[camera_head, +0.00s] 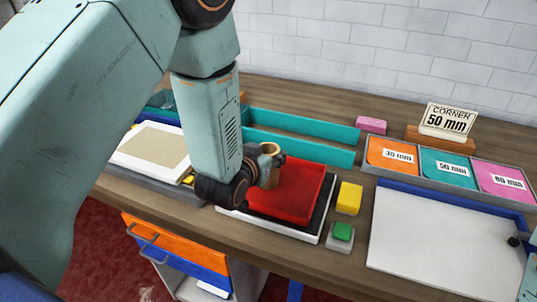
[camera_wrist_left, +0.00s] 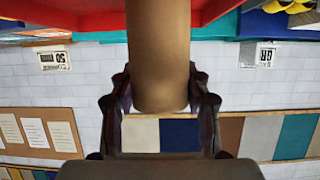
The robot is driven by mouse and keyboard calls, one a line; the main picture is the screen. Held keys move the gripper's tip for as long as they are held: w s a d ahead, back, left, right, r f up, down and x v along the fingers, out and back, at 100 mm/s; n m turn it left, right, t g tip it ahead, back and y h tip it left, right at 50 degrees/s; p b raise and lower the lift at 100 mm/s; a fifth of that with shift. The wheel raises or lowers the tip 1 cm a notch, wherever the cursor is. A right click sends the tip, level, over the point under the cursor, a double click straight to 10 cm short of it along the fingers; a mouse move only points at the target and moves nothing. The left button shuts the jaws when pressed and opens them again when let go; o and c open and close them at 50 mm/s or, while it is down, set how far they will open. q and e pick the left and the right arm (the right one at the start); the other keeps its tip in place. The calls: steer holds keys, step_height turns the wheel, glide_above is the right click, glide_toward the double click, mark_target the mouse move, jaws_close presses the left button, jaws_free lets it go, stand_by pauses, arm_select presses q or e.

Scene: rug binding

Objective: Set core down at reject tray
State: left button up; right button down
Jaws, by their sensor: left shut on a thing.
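The core is a tan cardboard tube (camera_head: 269,150); it also shows in the left wrist view (camera_wrist_left: 158,55), between the two fingers. My left gripper (camera_head: 262,170) is shut on it and holds it at the left part of the red tray (camera_head: 300,184). The tube looks upright, its open end up.
A yellow block (camera_head: 349,198) and a green button (camera_head: 342,231) stand right of the red tray. A teal open tray (camera_head: 300,145) lies behind. Orange, teal and pink labelled bins (camera_head: 391,154) and a white board (camera_head: 430,240) lie to the right. A "CORNER 50 mm" sign (camera_head: 447,120) stands behind.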

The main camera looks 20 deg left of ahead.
arm_select(q)
steer(key=o, duration=1)
steer(key=shift+s+d, duration=0.1)
steer(key=shift+s, duration=0.05)
steer(key=o, duration=0.4)
steer(key=shift+s+d+r, duration=0.1)
steer(key=shift+d+r, duration=0.05)
steer(key=shift+d, duration=0.05)
steer(key=shift+c, duration=0.2)
steer(key=shift+o, duration=0.2)
steer(key=shift+a, duration=0.25)
steer(key=p+v, duration=0.2)
steer(key=v, duration=0.9)
steer(key=shift+s+r, duration=0.2)
steer(key=shift+s, duration=0.15)
